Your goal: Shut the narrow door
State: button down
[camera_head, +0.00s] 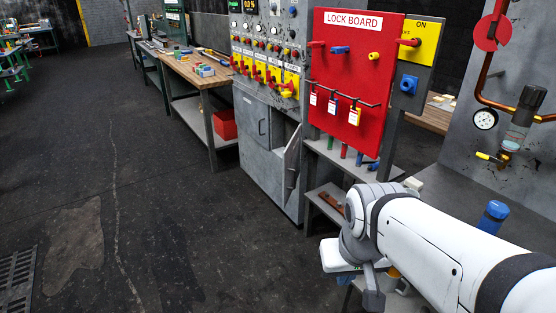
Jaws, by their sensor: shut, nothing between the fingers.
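The narrow door (292,168) is a grey metal panel on the right of the cabinet under the control panel. It stands open, swung outward, with a dark handle on its face. The dark cabinet opening shows to its left and above it. The wider grey door (253,133) beside it looks shut. My white arm reaches in from the lower right. My gripper (373,295) shows as a small dark grey part below the arm's end, shut and empty. It is in front of and to the right of the narrow door, well apart from it.
A red lock board (350,80) with hanging tags stands right of the cabinet, above a grey shelf (365,152). A wooden workbench (190,70) with a red bin (225,125) under it is at the left. The dark floor (180,220) before the cabinet is clear.

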aim_at(291, 155)
jog(key=u, duration=0.35)
jog(key=i, duration=1.8)
jog(key=z, duration=0.4)
jog(key=k, duration=0.8)
jog(key=z, duration=0.2)
jog(key=i, duration=0.75)
